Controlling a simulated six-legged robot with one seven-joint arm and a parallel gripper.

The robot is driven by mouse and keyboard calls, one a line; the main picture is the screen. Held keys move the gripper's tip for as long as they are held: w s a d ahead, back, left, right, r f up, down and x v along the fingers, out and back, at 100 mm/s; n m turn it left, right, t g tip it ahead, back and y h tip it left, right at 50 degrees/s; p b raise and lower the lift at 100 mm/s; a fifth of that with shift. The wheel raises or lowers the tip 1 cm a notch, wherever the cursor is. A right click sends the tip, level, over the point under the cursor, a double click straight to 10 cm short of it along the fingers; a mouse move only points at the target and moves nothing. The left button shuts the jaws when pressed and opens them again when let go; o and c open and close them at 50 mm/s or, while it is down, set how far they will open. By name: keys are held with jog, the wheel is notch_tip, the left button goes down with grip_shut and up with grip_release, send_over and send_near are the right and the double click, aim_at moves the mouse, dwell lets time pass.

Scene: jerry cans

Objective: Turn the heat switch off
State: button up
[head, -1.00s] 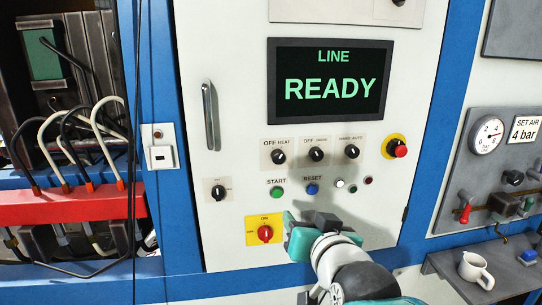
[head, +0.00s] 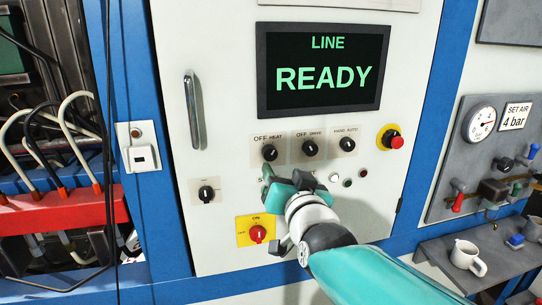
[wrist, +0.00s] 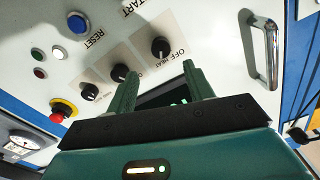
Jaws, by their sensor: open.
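The heat switch (head: 270,153) is a black round knob on a pale plate labelled "OFF HEAT", the leftmost of three knobs in a row below the screen. Which way its pointer faces is too small to tell. In the wrist view the heat switch (wrist: 160,47) shows just beyond the gap between my fingertips. My gripper (head: 270,173) is just below the heat switch in the head view, in front of the panel. In the wrist view my gripper (wrist: 160,70) has its two green fingers apart, with nothing between them. The fingers appear clear of the knob.
The drive knob (head: 310,148) and hand/auto knob (head: 348,145) sit to the right. The red emergency button (head: 396,142) is further right. A metal door handle (head: 193,110) stands out at left. The red rotary switch (head: 257,234) is below. The screen (head: 325,72) reads "LINE READY".

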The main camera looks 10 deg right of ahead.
aim_at(271, 155)
jog(key=w, duration=0.9)
jog(key=shift+a, duration=0.1)
jog(key=c, duration=1)
